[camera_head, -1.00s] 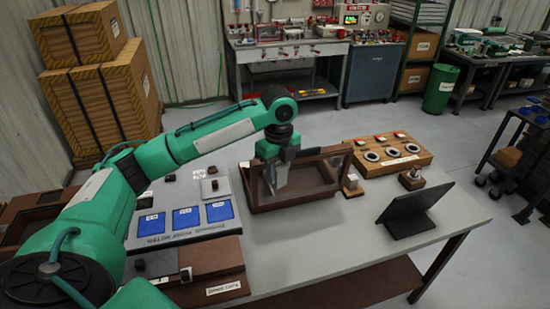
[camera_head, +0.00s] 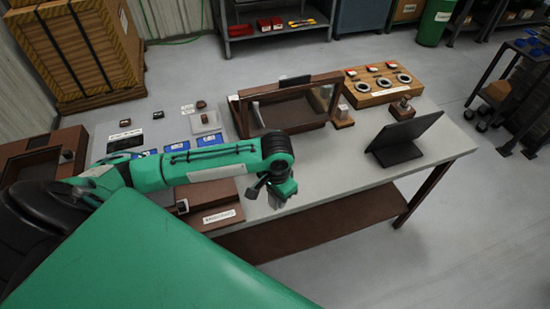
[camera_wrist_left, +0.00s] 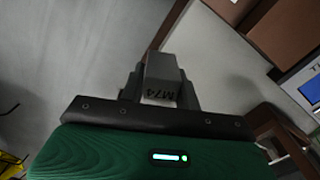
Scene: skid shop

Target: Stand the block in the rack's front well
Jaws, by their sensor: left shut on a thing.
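My left gripper (camera_head: 272,195) is shut on a grey block (camera_wrist_left: 162,68) marked M74, which shows between the fingers in the left wrist view. In the head view the gripper hangs near the table's front edge, just right of a low brown wooden piece with a white label (camera_head: 218,216). This may be the rack; my left arm covers much of it, and its wells cannot be made out. The block is hard to make out in the head view. My right gripper is out of view.
A brown framed tray (camera_head: 240,122) stands at the back of the table (camera_head: 330,165). A wooden board with rings (camera_head: 385,95) and a dark tilted screen (camera_head: 405,140) are to the right. Blue pads lie behind my arm. The table between gripper and screen is clear.

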